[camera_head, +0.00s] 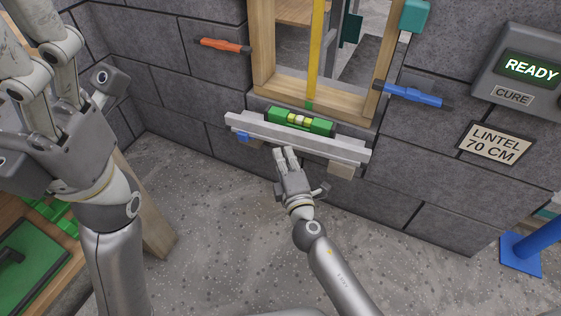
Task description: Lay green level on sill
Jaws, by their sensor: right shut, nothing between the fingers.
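The green level (275,115), with a pale yellow vial in its middle, lies lengthwise on the light grey sill (345,150) under the window opening. It rests near the sill's back edge, close to the wooden frame. My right gripper (286,152) is shut and empty just in front of the sill's front edge, below the level and apart from it. My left gripper (60,60) is raised large at the upper left, far from the level. Its finger ends are partly out of frame, so its opening is unclear.
Orange (225,45) and blue (412,95) clamps sit at the wooden window frame (260,50). A yellow upright bar (317,50) stands in the opening. A READY panel (520,80) and lintel sign (495,143) are on the right wall. A wooden table with green items (30,260) is lower left.

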